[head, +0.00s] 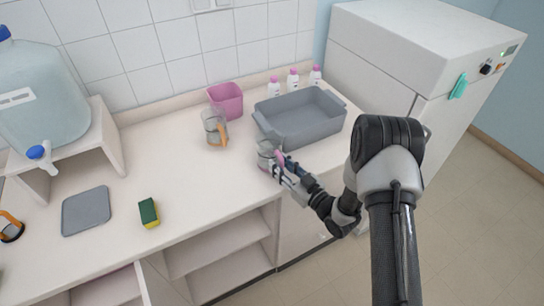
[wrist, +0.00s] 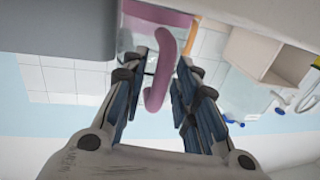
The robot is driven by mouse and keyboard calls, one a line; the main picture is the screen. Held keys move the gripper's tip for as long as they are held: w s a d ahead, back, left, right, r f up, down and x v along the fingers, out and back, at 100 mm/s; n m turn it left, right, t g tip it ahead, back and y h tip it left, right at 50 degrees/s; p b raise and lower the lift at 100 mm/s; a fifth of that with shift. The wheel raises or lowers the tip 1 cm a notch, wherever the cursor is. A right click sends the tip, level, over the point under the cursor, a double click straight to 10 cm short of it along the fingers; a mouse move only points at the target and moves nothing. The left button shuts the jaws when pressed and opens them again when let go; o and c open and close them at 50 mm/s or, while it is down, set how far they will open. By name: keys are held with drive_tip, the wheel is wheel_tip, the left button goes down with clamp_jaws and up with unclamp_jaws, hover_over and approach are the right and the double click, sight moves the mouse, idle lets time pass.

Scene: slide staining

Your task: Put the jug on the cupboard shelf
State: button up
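A clear jug with a pink handle (head: 265,149) stands on the counter in front of the grey basin. My gripper (head: 275,164) is at its handle side. In the wrist view the pink handle (wrist: 157,88) lies between the two fingers of my gripper (wrist: 162,62); the fingers are apart, with a gap visible on the left of the handle. A second clear jug with an orange handle (head: 212,128) stands further back on the counter. The open cupboard shelf (head: 215,249) is below the counter front; it looks empty where visible.
The grey basin (head: 301,138) is just behind the pink-handled jug. A pink container (head: 226,100) and several white bottles (head: 293,79) stand along the wall. A sponge (head: 148,212), a grey mat (head: 86,211) and a water tank (head: 42,95) are at left. A cupboard door (head: 156,284) stands open.

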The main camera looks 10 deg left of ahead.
clamp_jaws()
idle(0.5)
wheel_tip(320, 180, up, 20)
drive_tip(key=p, duration=0.4)
drive_tip(key=shift+p, duration=0.35)
